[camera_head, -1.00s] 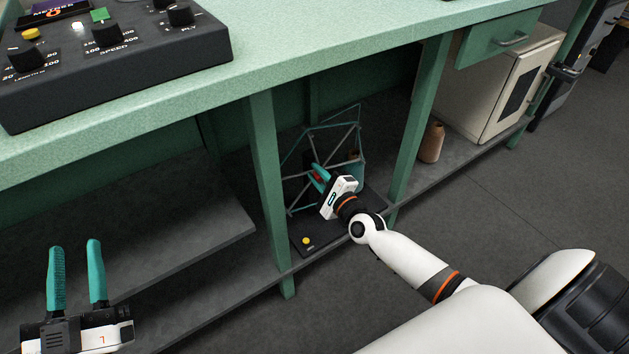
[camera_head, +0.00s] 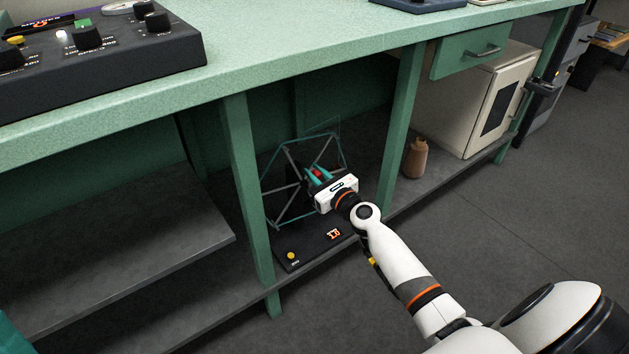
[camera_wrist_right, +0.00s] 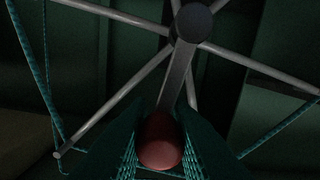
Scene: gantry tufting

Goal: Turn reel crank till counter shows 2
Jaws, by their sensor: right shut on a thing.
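The reel (camera_head: 287,188) is a grey spoked frame with teal yarn around it, on a dark base (camera_head: 308,250) on the low shelf. Orange counter digits (camera_head: 333,234) on the base seem to read 1.6, small and blurred. My right gripper (camera_head: 314,177) is at the reel's near side, shut on the red crank knob (camera_wrist_right: 160,140). In the right wrist view the knob sits between the teal fingers, and the crank arm (camera_wrist_right: 178,80) runs up to the round hub (camera_wrist_right: 193,23). A teal piece, apparently part of my left gripper (camera_head: 12,337), shows at the lower left corner; its jaws are cut off.
Green bench legs (camera_head: 248,190) (camera_head: 400,120) stand on both sides of the reel, and the bench top (camera_head: 300,55) is above it. A yellow button (camera_head: 291,256) is on the base.

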